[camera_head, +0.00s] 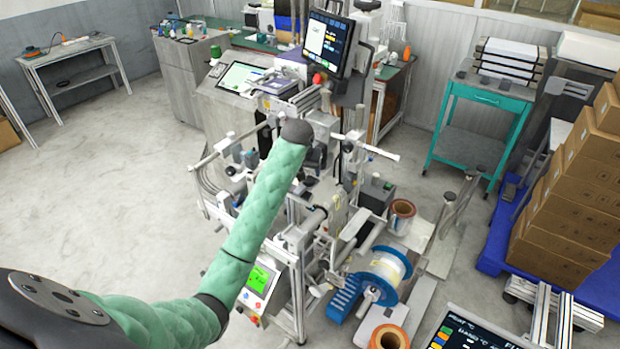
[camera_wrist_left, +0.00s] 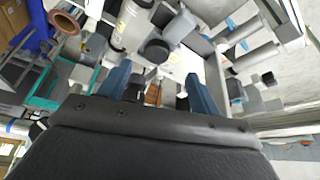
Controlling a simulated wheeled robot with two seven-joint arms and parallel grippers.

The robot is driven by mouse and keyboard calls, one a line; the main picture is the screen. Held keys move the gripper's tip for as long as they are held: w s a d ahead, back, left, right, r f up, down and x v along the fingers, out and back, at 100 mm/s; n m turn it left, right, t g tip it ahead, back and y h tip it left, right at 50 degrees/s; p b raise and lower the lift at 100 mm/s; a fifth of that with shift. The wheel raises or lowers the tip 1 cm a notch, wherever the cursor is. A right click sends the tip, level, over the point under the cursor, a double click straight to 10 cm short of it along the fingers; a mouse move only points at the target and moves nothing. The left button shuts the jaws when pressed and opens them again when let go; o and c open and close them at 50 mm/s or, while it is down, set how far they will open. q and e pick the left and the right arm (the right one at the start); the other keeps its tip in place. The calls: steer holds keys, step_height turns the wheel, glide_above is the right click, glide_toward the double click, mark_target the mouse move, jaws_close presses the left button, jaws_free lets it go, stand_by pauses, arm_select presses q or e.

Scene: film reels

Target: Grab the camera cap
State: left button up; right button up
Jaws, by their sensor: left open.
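My left arm reaches from the lower left over the machine, and its dark gripper (camera_head: 315,157) is small and partly hidden among machine parts in the head view. In the left wrist view the two blue fingers of my left gripper (camera_wrist_left: 158,76) stand apart. A round black cap-like piece (camera_wrist_left: 157,50) shows just beyond the fingertips, by a pale cylinder; I cannot tell for sure that it is the camera cap. A small dark part (camera_wrist_left: 135,86) shows between the fingers, beside the left one. I cannot pick out the cap in the head view. My right gripper is not in view.
The machine's rods and brackets crowd around my gripper. A monitor (camera_head: 328,44) stands behind. A blue-rimmed reel (camera_head: 384,270) and a copper-coloured roll (camera_head: 402,212) are at the right front. A teal cart (camera_head: 483,97) and stacked cartons (camera_head: 575,190) stand right.

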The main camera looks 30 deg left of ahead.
mark_target(309, 179)
arm_select(q)
steer(key=shift+w+f, duration=0.15)
steer(key=shift+f, duration=0.3)
steer(key=shift+w+f+p, duration=0.2)
steer(key=shift+p, duration=0.4)
steer(key=p+x, duration=0.2)
steer(key=x, duration=0.1)
steer(key=shift+w+d+f+p, duration=0.15)
steer(key=shift+w+f+p, duration=0.1)
steer(key=shift+f+p, duration=0.1)
steer(key=shift+w+f, duration=0.15)
steer(key=shift+f, duration=0.35)
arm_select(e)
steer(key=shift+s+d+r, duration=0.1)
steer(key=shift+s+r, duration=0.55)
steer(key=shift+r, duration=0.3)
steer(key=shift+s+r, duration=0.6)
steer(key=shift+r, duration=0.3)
arm_select(q)
steer(key=c, duration=1.1)
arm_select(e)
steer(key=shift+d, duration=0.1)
